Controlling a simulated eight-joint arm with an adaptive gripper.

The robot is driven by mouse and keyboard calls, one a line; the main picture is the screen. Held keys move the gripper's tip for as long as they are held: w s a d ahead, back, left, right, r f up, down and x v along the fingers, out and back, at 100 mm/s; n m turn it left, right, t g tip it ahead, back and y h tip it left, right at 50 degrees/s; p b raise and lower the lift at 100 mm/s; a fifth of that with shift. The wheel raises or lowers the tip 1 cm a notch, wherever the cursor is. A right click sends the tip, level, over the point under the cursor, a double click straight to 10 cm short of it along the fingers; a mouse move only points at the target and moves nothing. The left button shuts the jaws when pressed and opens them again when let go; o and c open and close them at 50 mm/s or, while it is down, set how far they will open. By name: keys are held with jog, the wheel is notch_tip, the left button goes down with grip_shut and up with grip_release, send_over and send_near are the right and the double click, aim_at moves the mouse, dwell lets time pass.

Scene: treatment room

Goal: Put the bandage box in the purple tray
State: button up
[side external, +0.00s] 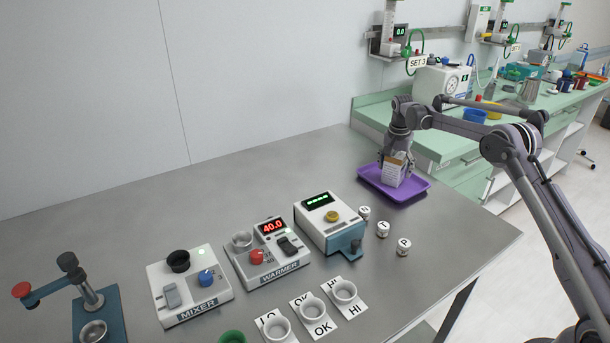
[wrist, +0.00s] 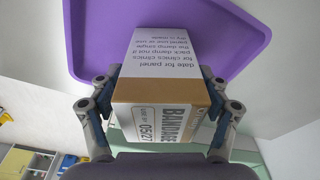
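The bandage box (side external: 394,170) is a white and tan carton in my gripper (side external: 397,153), at the purple tray (side external: 415,190) in the side external view. The wrist view shows the box (wrist: 163,95) large, with printed text and a BANDAGE label. In the wrist view, the fingers of my gripper (wrist: 162,98) lie along both sides of the box and look shut on it. The purple tray (wrist: 95,45) fills the view behind the box. The box's lower end is inside the tray's outline; I cannot tell whether it touches the tray floor.
Small lettered white jars (side external: 383,229) stand in front of the tray. A blue and white device (side external: 330,222), a warmer (side external: 268,255) and a mixer (side external: 190,285) stand to the left. A green counter (side external: 450,140) adjoins behind. The metal table (side external: 280,170) is clear left of the tray.

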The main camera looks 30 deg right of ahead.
jog(key=r, duration=0.4)
jog(key=a+r, duration=0.1)
jog(key=r, duration=0.3)
jog(key=a+r, duration=0.1)
jog(key=r, duration=0.3)
jog(key=shift+s+r, duration=0.2)
jog(key=shift+s, duration=0.2)
jog(key=s+a+r+n+t, duration=0.3)
jog(key=s+a+r+n, duration=0.3)
jog(key=s+a+r, duration=0.55)
jog(key=s+a+f+n+t, duration=0.1)
jog(key=s+a+f+n, duration=0.2)
jog(key=s, duration=0.7)
jog(key=s+a+f+n+t+y, duration=0.1)
jog(key=s+a+f+n+t, duration=0.1)
jog(key=s+a+f+n, duration=0.2)
jog(key=s+a+f, duration=0.3)
jog(key=s+a, duration=0.2)
jog(key=s, duration=0.2)
jog(key=shift+f+y, duration=0.3)
jog(key=shift+f, duration=0.05)
